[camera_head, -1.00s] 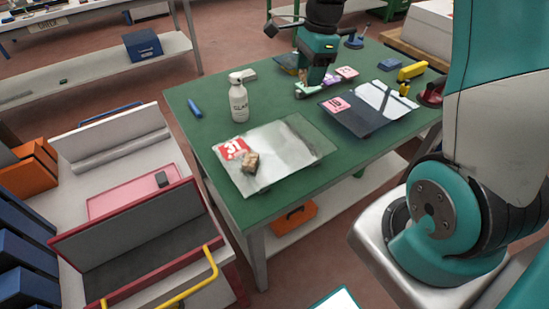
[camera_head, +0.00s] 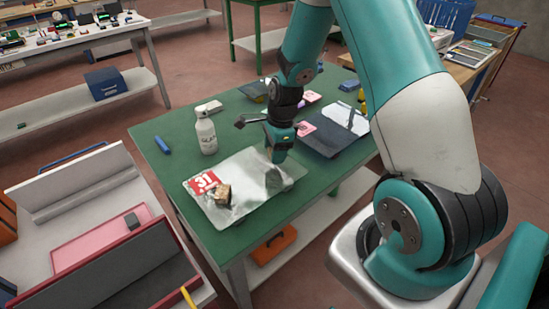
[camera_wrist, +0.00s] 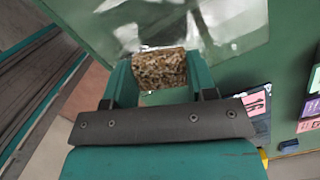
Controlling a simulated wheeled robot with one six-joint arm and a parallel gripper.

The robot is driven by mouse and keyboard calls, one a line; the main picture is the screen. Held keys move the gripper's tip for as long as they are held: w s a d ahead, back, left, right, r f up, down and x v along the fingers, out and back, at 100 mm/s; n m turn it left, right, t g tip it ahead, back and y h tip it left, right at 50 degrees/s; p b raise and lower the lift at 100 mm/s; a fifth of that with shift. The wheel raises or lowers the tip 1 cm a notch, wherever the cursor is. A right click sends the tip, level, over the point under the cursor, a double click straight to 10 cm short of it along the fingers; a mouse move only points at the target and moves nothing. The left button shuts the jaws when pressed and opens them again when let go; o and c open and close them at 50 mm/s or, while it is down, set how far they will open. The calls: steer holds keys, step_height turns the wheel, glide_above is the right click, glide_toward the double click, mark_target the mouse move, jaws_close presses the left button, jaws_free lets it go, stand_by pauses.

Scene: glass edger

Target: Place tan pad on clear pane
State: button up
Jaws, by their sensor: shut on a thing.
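My gripper (camera_wrist: 160,72) is shut on a tan, speckled pad (camera_wrist: 159,68), held between its two green fingers in the wrist view. In the head view my gripper (camera_head: 278,152) points down over the right part of the clear pane (camera_head: 250,182); the held pad cannot be made out there. The pane lies flat on the green table and also shows in the wrist view (camera_wrist: 225,25), beyond the held pad. Whether the held pad touches the pane cannot be told. Another tan piece (camera_head: 222,194) lies on the pane beside a red 31 label (camera_head: 203,183).
A white bottle (camera_head: 206,135) stands behind the pane, with a blue object (camera_head: 162,145) to its left. A dark pane (camera_head: 325,141) with a pink card (camera_head: 306,129) lies to the right. A red-edged tray (camera_head: 95,248) stands at the left. The table's front-left corner is clear.

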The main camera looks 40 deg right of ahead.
steer(key=shift+f, duration=1.65)
steer(key=shift+f, duration=0.15)
steer(key=o, duration=0.9)
